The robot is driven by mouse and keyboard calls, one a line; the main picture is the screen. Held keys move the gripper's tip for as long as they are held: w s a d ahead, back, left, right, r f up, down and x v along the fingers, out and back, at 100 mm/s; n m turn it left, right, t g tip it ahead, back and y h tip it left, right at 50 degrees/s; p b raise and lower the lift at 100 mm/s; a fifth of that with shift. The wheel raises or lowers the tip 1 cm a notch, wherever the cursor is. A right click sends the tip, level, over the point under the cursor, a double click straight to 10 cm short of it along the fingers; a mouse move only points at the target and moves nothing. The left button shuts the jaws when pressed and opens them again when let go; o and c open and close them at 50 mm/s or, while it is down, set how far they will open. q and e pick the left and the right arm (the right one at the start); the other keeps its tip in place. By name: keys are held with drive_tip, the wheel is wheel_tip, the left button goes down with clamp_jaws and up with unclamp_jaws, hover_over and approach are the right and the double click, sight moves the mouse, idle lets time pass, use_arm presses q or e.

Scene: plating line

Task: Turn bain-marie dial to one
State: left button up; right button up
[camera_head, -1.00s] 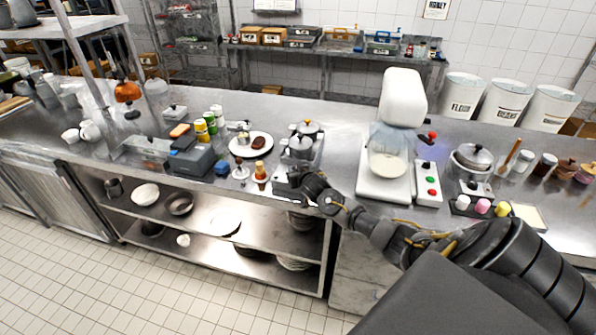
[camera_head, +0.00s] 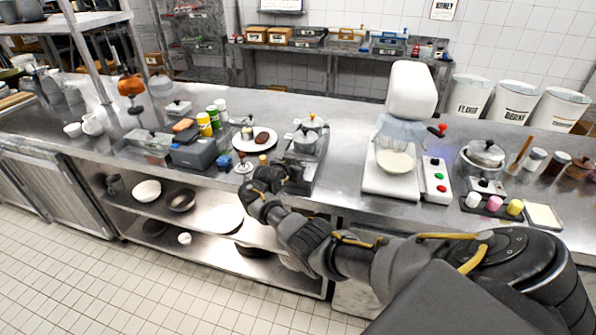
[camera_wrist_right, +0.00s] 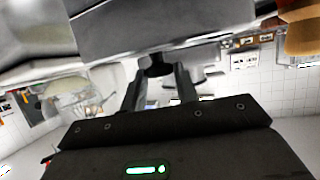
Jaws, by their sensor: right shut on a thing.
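The bain-marie (camera_head: 322,152) is a steel unit with lidded pots, standing at the front edge of the counter in the head view. Its grey underside or front panel (camera_wrist_right: 150,28) fills the top of the right wrist view. A small dark dial (camera_wrist_right: 155,64) sticks out from that panel. My right gripper (camera_head: 284,174) is at the front of the bain-marie and hides the dial in the head view. In the right wrist view its fingers (camera_wrist_right: 157,76) are shut on the dial. The dial's marks cannot be read. My left gripper is not in view.
A plate (camera_head: 254,146) with brown food and a grey box (camera_head: 193,153) stand left of the bain-marie. A white mixer (camera_head: 411,90) with a control box (camera_head: 436,180) stands to the right. Open shelves (camera_head: 217,200) lie below the counter.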

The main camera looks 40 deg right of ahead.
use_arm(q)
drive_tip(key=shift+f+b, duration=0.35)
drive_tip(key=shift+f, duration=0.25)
use_arm(e)
drive_tip(key=shift+w+m+g, duration=0.1)
drive_tip(key=shift+m+g, duration=0.2)
drive_tip(key=shift+m, duration=0.1)
drive_tip(key=shift+r, duration=0.1)
drive_tip(key=o, duration=0.9)
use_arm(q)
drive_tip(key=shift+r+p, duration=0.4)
use_arm(e)
drive_tip(key=v, duration=1)
drive_tip(key=shift+a, duration=0.35)
